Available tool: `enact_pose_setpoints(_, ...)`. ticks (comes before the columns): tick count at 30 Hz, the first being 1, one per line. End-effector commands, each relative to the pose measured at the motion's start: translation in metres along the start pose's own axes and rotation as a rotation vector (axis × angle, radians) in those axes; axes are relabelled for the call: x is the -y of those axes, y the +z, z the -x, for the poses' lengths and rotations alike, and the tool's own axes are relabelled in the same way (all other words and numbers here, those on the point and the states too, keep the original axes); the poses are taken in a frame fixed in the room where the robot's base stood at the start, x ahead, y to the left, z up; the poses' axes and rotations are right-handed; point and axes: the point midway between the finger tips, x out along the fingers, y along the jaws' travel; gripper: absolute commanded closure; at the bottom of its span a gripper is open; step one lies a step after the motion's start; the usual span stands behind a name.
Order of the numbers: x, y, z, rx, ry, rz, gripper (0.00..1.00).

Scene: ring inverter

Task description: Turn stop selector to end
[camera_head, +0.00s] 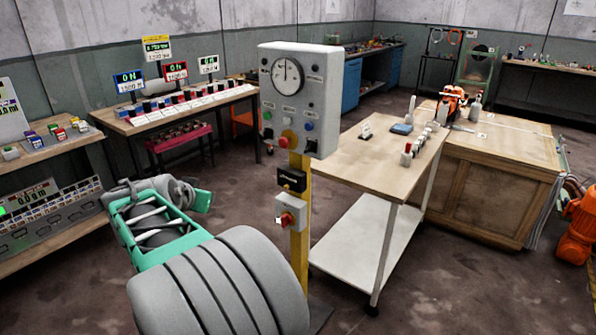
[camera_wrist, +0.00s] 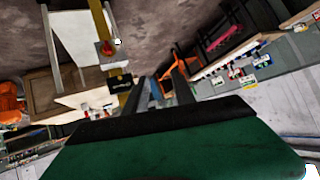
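A grey control box (camera_head: 300,95) stands on a yellow post (camera_head: 299,235). It has a round dial (camera_head: 287,75), coloured buttons and dark selector-like knobs (camera_head: 311,146). A red knob (camera_head: 285,142) sits low on its front. Below are a small black box (camera_head: 291,180) and a grey box (camera_head: 289,213) with a red knob (camera_head: 287,219). I cannot tell which one is the stop selector. In the wrist view, my gripper (camera_wrist: 161,77) shows two dark fingers spread apart with nothing visible between them.
My arm fills the lower left of the head view, left of the post. A wooden table (camera_head: 372,166) with a white lower shelf stands right behind the post. A workbench (camera_head: 190,110) with displays is at the back left. Dark floor (camera_head: 450,285) is clear at the lower right.

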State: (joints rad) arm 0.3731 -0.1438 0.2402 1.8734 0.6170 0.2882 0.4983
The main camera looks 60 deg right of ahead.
Motion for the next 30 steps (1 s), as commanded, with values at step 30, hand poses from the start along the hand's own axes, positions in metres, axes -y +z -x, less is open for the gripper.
enact_pose_setpoints(30,-0.226,-0.195,-0.157,-0.767,0.348,-0.469,0.69)
